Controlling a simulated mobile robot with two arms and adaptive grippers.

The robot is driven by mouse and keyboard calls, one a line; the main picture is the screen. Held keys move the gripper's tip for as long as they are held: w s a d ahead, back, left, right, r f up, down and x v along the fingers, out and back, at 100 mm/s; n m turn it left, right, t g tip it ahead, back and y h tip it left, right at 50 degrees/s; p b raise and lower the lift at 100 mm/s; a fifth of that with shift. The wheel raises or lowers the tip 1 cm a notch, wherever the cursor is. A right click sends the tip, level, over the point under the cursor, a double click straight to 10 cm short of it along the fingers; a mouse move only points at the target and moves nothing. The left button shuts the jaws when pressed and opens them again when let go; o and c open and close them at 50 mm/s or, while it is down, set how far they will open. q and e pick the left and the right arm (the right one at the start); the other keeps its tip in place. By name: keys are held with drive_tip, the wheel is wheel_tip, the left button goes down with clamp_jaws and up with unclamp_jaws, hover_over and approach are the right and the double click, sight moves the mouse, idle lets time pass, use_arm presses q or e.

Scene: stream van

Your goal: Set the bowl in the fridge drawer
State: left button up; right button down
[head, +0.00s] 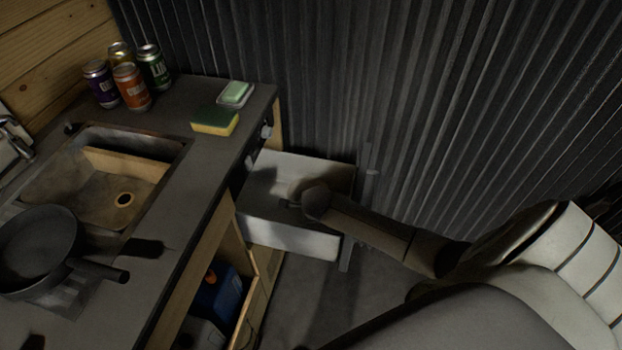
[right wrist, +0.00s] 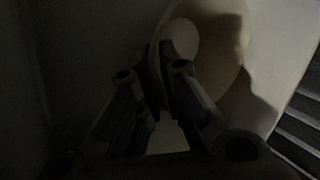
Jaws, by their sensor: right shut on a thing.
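The fridge drawer (head: 290,240) is pulled open at the end of the counter, with pale walls. My right arm reaches in from the right, and its gripper (head: 290,204) is inside or just over the drawer. In the right wrist view my right gripper (right wrist: 154,72) is shut on the rim of a pale, cream bowl (right wrist: 228,45). The bowl is close to a pale drawer surface; whether it touches the drawer floor is too dark to tell. In the head view the bowl is mostly hidden by my wrist. My left gripper is not in view.
The counter (head: 205,180) holds several cans (head: 131,87), a sponge (head: 215,122), a soap dish (head: 236,94), a sink (head: 120,178) and a black pan (head: 38,250). A corrugated wall (head: 420,90) stands behind the drawer. A blue container (head: 220,290) is under the counter.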

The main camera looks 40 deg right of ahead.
drive_tip(key=shift+f, duration=0.6)
drive_tip(key=c, duration=1.6)
unclamp_jaws()
drive_tip(key=shift+r, duration=0.1)
drive_tip(key=shift+r, duration=0.3)
drive_tip(key=p+v, duration=0.1)
drive_tip(key=v, duration=1.1)
drive_tip(key=shift+w+r+p, duration=0.1)
drive_tip(key=shift+r+p, duration=0.15)
drive_tip(key=shift+p, duration=0.1)
